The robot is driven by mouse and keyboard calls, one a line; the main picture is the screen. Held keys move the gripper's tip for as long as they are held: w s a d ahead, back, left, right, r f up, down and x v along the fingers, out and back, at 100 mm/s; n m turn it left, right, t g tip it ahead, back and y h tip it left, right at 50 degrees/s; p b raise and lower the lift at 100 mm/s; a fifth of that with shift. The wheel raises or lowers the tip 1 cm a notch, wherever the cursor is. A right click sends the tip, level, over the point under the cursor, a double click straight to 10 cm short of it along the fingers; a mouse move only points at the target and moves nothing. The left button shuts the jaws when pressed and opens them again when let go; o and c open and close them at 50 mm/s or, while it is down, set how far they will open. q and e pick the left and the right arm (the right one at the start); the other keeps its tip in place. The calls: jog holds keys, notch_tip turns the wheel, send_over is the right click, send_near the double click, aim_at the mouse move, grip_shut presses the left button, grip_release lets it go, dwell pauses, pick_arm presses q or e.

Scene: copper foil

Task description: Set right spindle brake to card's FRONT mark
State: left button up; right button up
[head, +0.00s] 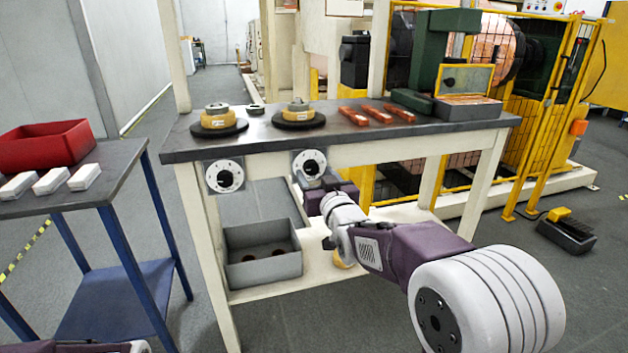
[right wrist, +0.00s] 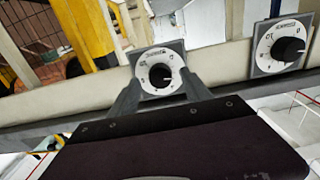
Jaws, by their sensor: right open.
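The right spindle brake dial (head: 309,164) is a white round scale with a black knob on a grey plate, on the front rail of the bench. It also shows in the right wrist view (right wrist: 147,71), its black knob (right wrist: 161,75) between my fingers in the picture. My right gripper (right wrist: 160,88) is open in front of this dial; I cannot tell whether it touches the knob. The left dial (head: 225,176) is alike and also shows in the wrist view (right wrist: 280,48). Two spools with yellow bodies, left (head: 218,121) and right (head: 298,112), stand above them. The card's marks are unreadable. My left gripper is out of view.
The dark bench top (head: 385,130) carries several copper bars (head: 372,113) and a green press (head: 440,62). A grey bin (head: 263,270) stands on the shelf below. A side table at left holds a red tray (head: 45,147) and white blocks (head: 52,181). Yellow fencing (head: 545,110) stands behind.

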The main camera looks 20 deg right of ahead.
jog(key=shift+w, duration=0.9)
grip_shut()
